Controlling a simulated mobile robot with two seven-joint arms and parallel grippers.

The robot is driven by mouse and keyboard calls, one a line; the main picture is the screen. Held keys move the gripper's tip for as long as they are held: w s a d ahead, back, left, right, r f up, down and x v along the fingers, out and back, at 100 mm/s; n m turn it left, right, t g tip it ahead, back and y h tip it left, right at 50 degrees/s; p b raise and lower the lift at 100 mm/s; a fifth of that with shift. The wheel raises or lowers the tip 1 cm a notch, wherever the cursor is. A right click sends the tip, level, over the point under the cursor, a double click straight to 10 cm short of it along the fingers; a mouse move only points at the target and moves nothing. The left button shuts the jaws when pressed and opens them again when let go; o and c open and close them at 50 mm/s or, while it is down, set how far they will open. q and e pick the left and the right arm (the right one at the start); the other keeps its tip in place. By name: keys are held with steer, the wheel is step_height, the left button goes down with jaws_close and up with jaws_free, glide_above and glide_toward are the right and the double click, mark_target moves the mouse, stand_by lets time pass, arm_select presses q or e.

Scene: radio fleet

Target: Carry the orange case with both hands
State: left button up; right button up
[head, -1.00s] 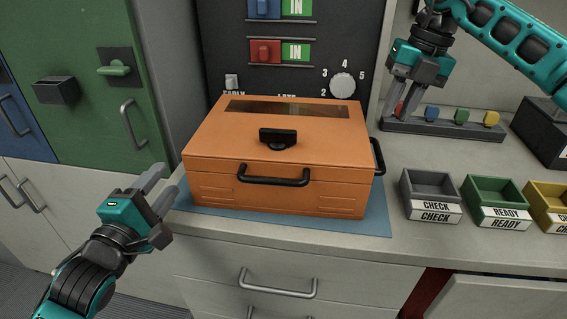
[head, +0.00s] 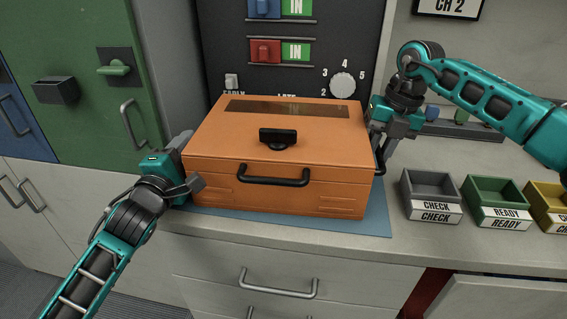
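The orange case (head: 225,153) sits closed on a blue mat (head: 372,222) on the counter. It has a dark latch on top, a black front handle (head: 273,176) and a black handle on its right side (head: 381,164). My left gripper (head: 188,162) is at the case's left side, its two fingers apart; whether a handle is between them is hidden. My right gripper (head: 381,148) points down at the right side handle and partly covers it. I cannot tell whether its fingers are closed on the handle.
Grey (head: 431,186), green (head: 495,190) and yellow (head: 541,194) trays stand right of the case. A rack with coloured pegs (head: 432,113) is behind my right arm. A dark switch panel (head: 330,50) rises behind the case, and a green cabinet (head: 85,110) stands left.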

arm_select(q)
steer(key=shift+c, duration=0.4)
arm_select(e)
steer(key=shift+c, duration=0.5)
arm_select(q)
steer(key=c, duration=0.3)
arm_select(e)
steer(key=c, duration=0.3)
arm_select(q)
jaws_close()
arm_select(e)
jaws_close()
arm_select(q)
steer(key=shift+r, duration=0.1)
steer(key=shift+r, duration=0.1)
